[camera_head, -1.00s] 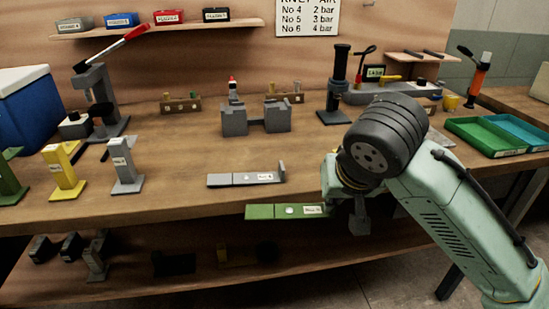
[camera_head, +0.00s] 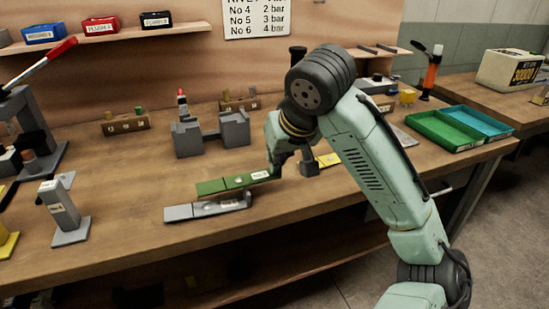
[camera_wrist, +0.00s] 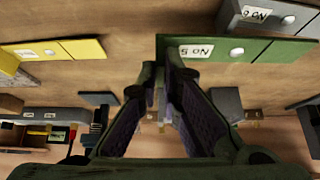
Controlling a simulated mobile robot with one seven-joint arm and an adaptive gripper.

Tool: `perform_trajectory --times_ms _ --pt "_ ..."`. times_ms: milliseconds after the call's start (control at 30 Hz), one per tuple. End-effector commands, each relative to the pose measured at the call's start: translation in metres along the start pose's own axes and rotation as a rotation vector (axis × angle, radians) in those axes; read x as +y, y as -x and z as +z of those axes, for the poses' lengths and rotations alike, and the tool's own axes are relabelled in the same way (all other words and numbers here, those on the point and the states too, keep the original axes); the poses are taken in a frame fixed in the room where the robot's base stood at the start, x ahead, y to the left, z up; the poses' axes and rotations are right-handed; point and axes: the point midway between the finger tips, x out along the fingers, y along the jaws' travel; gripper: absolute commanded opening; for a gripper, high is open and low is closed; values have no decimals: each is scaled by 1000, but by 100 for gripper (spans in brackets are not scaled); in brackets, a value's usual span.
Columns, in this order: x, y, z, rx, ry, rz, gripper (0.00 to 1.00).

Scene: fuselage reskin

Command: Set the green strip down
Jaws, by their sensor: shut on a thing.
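The green strip (camera_head: 222,186) is a flat bar with a white label and a round silver stud; it also shows in the wrist view (camera_wrist: 275,52). My gripper (camera_head: 276,176) is shut on its right end in the head view. In the wrist view the fingertips (camera_wrist: 166,72) meet at the strip's left end. The strip lies level over the bench, just behind the grey strip (camera_head: 180,213) and partly overlapping it in the picture. I cannot tell whether the green strip touches the bench or the grey strip.
A yellow strip (camera_head: 328,160) lies near my gripper, partly hidden by my arm. A grey fixture block (camera_head: 211,134) stands behind the green strip. A grey upright stand (camera_head: 63,212) is at left. Green (camera_head: 442,131) and blue trays are at right. The bench's front middle is clear.

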Motion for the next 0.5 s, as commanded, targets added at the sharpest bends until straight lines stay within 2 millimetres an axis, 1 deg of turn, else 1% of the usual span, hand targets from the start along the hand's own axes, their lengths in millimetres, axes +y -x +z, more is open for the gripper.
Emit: perform_trajectory --times_ms 33,100,233,367,500 --pt "2 -6 -10 -2 -2 -5 0" --pt "7 -14 -20 -1 -2 -4 0" --pt "12 -22 -30 1 0 -1 0" --pt "14 -28 -29 0 -1 0 0" --pt "14 -42 -19 -1 -2 0 0"
